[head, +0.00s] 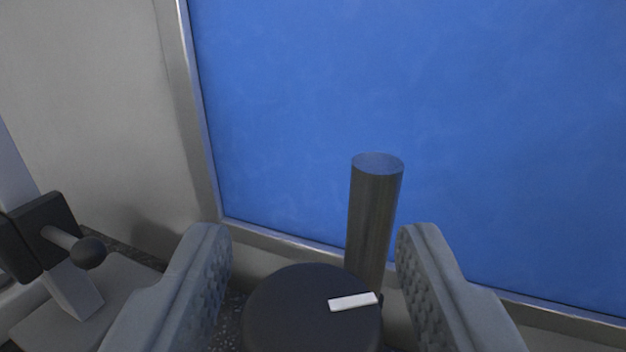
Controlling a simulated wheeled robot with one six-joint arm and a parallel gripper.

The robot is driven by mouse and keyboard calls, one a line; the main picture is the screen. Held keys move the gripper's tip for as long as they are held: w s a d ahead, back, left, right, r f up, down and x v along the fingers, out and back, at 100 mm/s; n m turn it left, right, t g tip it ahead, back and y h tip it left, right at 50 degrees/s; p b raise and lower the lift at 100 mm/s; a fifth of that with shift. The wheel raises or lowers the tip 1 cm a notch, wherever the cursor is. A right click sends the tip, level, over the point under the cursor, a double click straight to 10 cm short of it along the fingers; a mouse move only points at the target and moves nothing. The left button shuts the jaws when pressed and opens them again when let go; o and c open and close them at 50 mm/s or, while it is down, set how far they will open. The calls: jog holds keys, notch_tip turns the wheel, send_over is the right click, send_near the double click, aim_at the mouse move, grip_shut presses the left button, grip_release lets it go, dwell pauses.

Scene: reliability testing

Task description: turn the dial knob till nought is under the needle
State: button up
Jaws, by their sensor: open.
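A round black knob (290,315) with a white bar mark (352,302) on its top sits at the bottom middle of the head view. My gripper (310,285) is open, with one grey textured finger to the left of the knob and one to the right. There is a gap on each side, wider on the left finger's upper part; I cannot tell whether either finger touches lower down. The knob's lower part is cut off by the frame edge. No scale, numbers or needle can be made out.
A dark metal post (372,220) stands just behind the knob, close to the right finger. A large blue panel (420,110) in a grey metal frame (190,120) fills the back. At left is a black clamp with a ball-ended lever (88,252) on a grey base.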

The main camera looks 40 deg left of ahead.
jog(key=shift+x, duration=0.8)
jog(key=c, duration=1)
jog(key=shift+y, duration=0.3)
